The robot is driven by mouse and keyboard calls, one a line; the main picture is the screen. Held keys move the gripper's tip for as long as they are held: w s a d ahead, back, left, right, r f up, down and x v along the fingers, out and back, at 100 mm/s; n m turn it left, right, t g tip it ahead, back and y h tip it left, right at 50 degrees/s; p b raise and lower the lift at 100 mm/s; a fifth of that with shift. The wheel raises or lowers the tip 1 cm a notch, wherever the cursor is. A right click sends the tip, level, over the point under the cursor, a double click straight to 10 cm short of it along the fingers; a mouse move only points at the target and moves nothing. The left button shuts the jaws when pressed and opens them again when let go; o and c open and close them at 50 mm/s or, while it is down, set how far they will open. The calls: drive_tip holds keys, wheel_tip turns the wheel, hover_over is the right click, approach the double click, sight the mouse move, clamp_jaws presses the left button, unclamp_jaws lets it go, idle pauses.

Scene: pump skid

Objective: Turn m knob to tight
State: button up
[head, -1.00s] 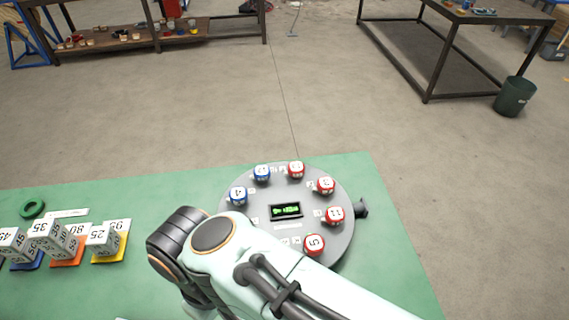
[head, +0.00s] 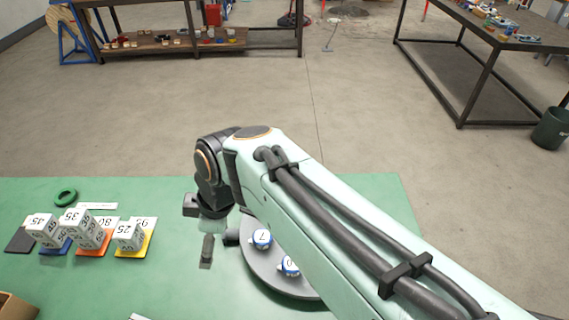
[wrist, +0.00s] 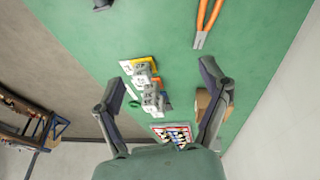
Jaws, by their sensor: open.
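The round grey dial plate (head: 247,262) lies on the green table, partly covered by my arm. Two blue-and-white knobs, a left one (head: 261,239) and a lower one (head: 288,266), show on it. Their marks are too small to read surely, and I cannot tell which knob is the m knob; other knobs are hidden behind my arm. My gripper (wrist: 166,78) is open and empty in the wrist view, its two fingers spread wide. In the head view its dark parts are just left of the plate, apart from the two visible knobs.
Numbered white blocks (head: 75,225) stand on coloured mats at the left, with a green ring (head: 66,198) behind them. The wrist view shows orange-handled pliers (wrist: 205,20) and a brown box (wrist: 203,103). The green table (head: 150,280) is clear between blocks and plate.

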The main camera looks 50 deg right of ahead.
drive_tip(key=w+d+f+m+h, duration=0.1)
drive_tip(key=d+f, duration=0.2)
drive_tip(key=d, duration=0.7)
drive_tip(key=d+f+m+h, duration=0.1)
drive_tip(key=d+f, duration=0.2)
drive_tip(key=d, duration=0.7)
drive_tip(key=s+d+f+m+g, duration=0.1)
drive_tip(key=s+d+f, duration=0.2)
drive_tip(key=s, duration=0.1)
drive_tip(key=s+d+f+m+g, duration=0.1)
drive_tip(key=s+d+f+m, duration=0.1)
drive_tip(key=s+d, duration=0.1)
drive_tip(key=s+d+f+m+g, duration=0.1)
drive_tip(key=s+d+f+m, duration=0.1)
drive_tip(key=s, duration=0.4)
drive_tip(key=shift+s+d+f+g+y, duration=0.1)
drive_tip(key=shift+d+f+g+y, duration=0.2)
drive_tip(key=shift+d+f, duration=0.55)
drive_tip(key=shift+s+f, duration=0.2)
drive_tip(key=shift+s, duration=0.05)
wheel_tip(320, 180, down, 6)
drive_tip(key=shift+f, duration=0.15)
drive_tip(key=shift+c, duration=0.3)
drive_tip(key=c, duration=1.1)
